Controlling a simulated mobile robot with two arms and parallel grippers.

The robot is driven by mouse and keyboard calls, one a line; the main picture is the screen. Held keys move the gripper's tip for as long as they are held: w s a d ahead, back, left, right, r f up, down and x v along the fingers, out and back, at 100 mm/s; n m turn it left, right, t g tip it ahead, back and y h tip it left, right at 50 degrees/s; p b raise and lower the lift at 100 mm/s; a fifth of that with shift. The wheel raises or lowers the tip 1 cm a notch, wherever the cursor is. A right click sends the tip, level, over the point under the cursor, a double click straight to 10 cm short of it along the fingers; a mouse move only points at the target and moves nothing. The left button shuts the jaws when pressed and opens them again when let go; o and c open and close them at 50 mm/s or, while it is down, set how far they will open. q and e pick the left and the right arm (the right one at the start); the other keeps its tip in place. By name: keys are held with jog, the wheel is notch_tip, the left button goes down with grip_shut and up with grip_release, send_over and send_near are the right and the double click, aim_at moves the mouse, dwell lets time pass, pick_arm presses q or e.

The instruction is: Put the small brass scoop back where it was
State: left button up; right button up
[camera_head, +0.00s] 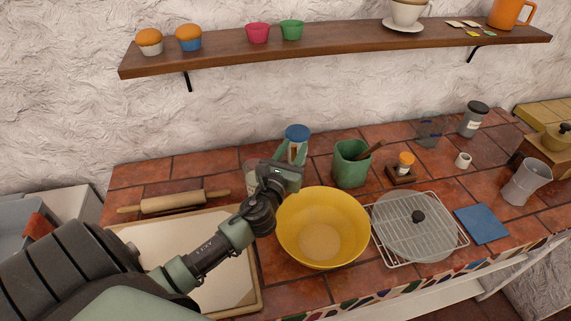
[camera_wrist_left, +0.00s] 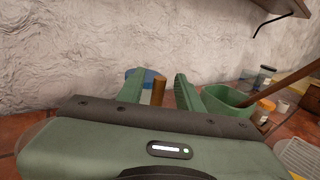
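My left gripper (camera_head: 292,150) is above the counter, just behind the yellow bowl (camera_head: 345,218) and in front of a blue-lidded jar (camera_head: 297,132). Its two fingers stand apart in the left wrist view (camera_wrist_left: 160,88). An upright golden-brown rod (camera_wrist_left: 158,92) shows between them, with a visible gap on each side. It may be the handle of the small brass scoop, but its lower end is hidden by the gripper body. I cannot make out the scoop in the head view. The blue lid shows behind the rod. My right gripper is not in view.
A green pot (camera_head: 350,165) with a brown handle stands right of the gripper. A pale jar (camera_head: 252,180) stands left. A rolling pin (camera_head: 172,202), a board (camera_head: 180,250) and a wire rack (camera_head: 440,215) are nearby. The shelf (camera_head: 330,43) runs above.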

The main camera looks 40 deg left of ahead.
pick_arm(q)
jog(key=b+v, duration=0.1)
jog(key=v, duration=0.7)
jog(key=shift+s, duration=0.15)
jog(key=shift+r, duration=0.1)
